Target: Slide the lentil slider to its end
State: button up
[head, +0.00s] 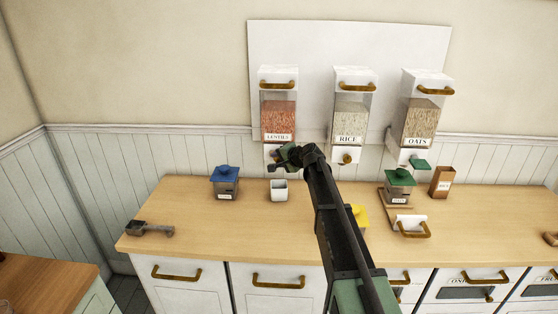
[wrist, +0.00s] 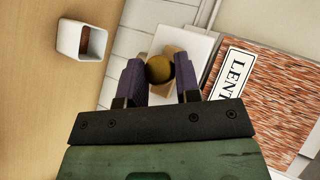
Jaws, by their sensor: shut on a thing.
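The lentil dispenser (head: 278,118) hangs on the white wall board at left, with reddish lentils behind its clear front. Its label (wrist: 233,75) also shows in the wrist view. My gripper (head: 279,160) is at the outlet below it. In the wrist view, its two purple fingers are shut on the round brass knob (wrist: 160,69) of the lentil slider. In the head view my gripper hides most of the slider. A white cup (head: 279,190) stands on the counter below; in the wrist view the cup (wrist: 82,40) has something reddish brown inside.
The rice dispenser (head: 350,118) and oats dispenser (head: 421,118) hang to the right. A blue-lidded canister (head: 225,183) and a dark scoop (head: 148,229) are on the wooden counter at left. A green-lidded canister (head: 398,187) and brown box (head: 441,182) stand at right.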

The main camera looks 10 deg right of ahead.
jog(key=o, duration=1)
jog(key=shift+s, duration=0.1)
jog(key=p+v, duration=0.5)
jog(key=v, duration=0.5)
jog(key=s+a+f+n+g+h+b, duration=0.1)
jog(key=s+f, duration=0.4)
jog(key=s, duration=0.7)
jog(key=s+a+f+n+g+h+b, duration=0.2)
jog(key=s+f+n+g, duration=0.3)
jog(key=s, duration=0.7)
jog(key=s+a+f+n+g+h+b, duration=0.2)
jog(key=s+f+n+g+h+b, duration=0.1)
jog(key=s, duration=0.9)
jog(key=shift+s+f+g+h+b, duration=0.3)
jog(key=shift+f+g+b, duration=0.3)
jog(key=shift+f+g, duration=0.7)
